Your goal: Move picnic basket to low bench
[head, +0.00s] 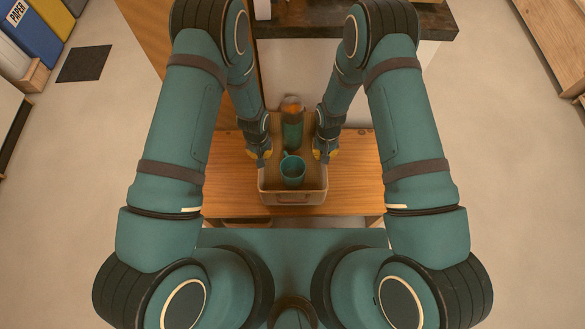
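The picnic basket (293,198) is a light tan, open-topped box with a handle slot in its near wall. It is over the low wooden bench (230,187); I cannot tell whether it rests on it or is held just above. A teal cup (292,172) and a teal bottle with an orange top (292,125) stand inside. My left gripper (259,155) is at the basket's left rim and my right gripper (326,155) at its right rim.
A dark-topped counter (430,22) with a pale front stands behind the bench. Bare bench top shows on both sides of the basket. The floor (510,170) is clear at right. Coloured bins (30,35) and a dark mat (84,64) are at far left, a wooden shelf (555,35) at far right.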

